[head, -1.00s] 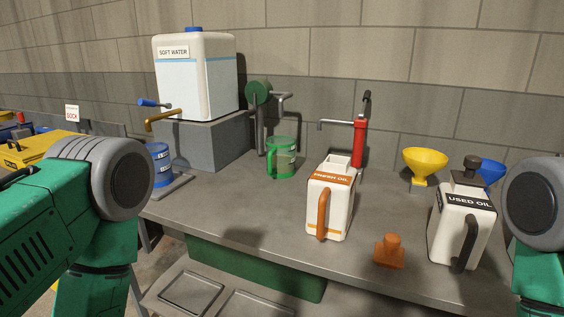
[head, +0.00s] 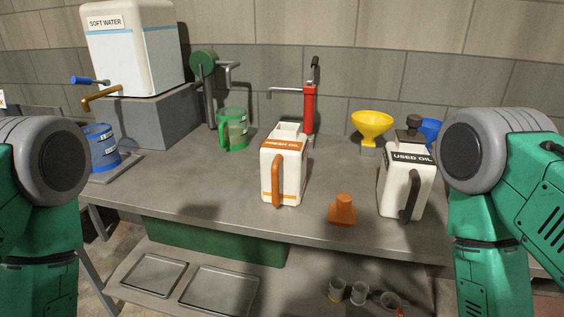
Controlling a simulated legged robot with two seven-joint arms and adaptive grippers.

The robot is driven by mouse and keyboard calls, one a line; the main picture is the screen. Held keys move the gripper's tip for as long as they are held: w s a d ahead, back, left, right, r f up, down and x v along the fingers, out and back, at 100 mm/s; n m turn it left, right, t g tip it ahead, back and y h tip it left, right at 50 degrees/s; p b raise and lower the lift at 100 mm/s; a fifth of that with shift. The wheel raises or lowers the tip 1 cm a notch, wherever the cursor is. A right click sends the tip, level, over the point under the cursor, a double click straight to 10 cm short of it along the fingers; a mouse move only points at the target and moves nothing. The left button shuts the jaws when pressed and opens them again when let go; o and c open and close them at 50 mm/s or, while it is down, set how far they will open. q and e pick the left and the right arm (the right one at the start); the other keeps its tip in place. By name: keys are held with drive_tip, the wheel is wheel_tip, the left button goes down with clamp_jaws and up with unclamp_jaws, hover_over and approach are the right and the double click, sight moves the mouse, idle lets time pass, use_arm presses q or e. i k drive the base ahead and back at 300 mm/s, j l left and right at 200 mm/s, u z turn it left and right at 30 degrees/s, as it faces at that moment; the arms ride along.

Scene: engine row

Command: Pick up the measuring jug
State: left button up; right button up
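A green see-through measuring jug (head: 232,129) with a handle on its left and pale markings stands upright at the back of the grey bench (head: 200,172). It is below the green pump's spout. A blue jug-like container (head: 102,147) with markings stands on a grey tray at the bench's left end, below the brass tap. Neither jug is held in this view. Only green and grey links of my two arms show, at the left and right edges. Both grippers are out of view.
The white fresh oil can (head: 284,172), the orange cap-like piece (head: 342,209) and the used oil can (head: 407,187) stand along the bench. A yellow funnel (head: 371,124) and red hand pump (head: 309,108) are behind. The bench's front left is clear.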

sight(231, 127)
drive_tip(key=i+j+z, duration=0.45)
drive_tip(key=j+z, duration=0.15)
drive_tip(key=z, duration=0.15)
drive_tip(key=i+j+z, duration=0.15)
drive_tip(key=j+z, duration=0.2)
